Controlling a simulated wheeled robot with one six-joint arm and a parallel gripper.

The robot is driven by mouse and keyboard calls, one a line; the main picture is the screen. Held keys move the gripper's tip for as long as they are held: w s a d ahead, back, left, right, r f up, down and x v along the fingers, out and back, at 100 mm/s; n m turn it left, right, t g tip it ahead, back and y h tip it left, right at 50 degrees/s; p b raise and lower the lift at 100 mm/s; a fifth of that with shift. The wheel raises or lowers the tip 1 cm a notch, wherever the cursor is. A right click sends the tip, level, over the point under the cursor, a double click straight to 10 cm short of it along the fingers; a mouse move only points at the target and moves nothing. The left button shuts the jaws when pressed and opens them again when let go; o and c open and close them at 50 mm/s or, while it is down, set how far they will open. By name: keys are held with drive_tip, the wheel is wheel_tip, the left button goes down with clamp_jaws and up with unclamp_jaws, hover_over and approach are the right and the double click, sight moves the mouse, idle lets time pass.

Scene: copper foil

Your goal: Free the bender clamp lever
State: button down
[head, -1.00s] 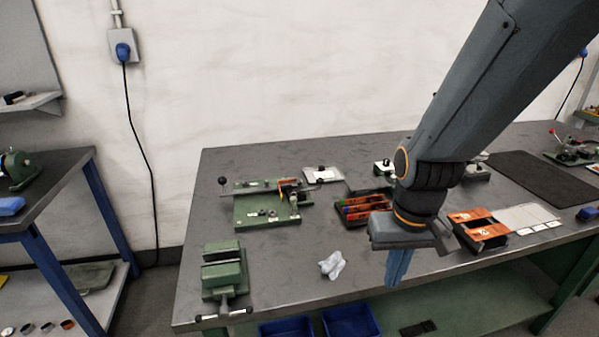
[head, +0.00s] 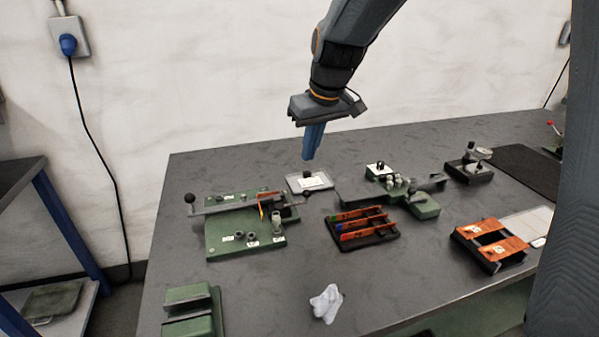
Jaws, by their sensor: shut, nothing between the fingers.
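A green bench fixture (head: 222,238) stands at the left of the table. A long grey bar lever (head: 225,207) with a black ball knob (head: 189,198) at its left end lies across it. Small orange and coloured pieces (head: 262,208) sit near the lever's right part; too small to tell what they are. A second green device (head: 422,207) with a grey arm and small knobs stands right of centre. I cannot tell for sure which one is the bender. My gripper (head: 309,158) points down with its blue fingers together, empty, appearing above the white-topped box, apart from both devices.
A white-topped box (head: 309,183) lies between the devices. A black tray with orange strips (head: 372,238) and a black-and-orange rack (head: 478,258) lie in front. A green vise (head: 188,312) and a crumpled white cloth (head: 325,303) are at the front. The table is bare around the cloth.

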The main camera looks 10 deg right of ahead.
drive_tip(key=shift+w+a+r, duration=0.25)
drive_tip(key=shift+w+r, duration=0.05)
drive_tip(key=shift+w, duration=0.25)
drive_tip(key=shift+w+a+r, duration=0.2)
drive_tip(key=shift+w+r, duration=0.05)
drive_tip(key=shift+w, duration=0.25)
drive_tip(key=shift+a, duration=0.1)
wheel_tip(320, 180, down, 11)
drive_tip(key=p, duration=0.2)
drive_tip(key=shift+s+p, duration=0.15)
drive_tip(key=shift+p, duration=0.25)
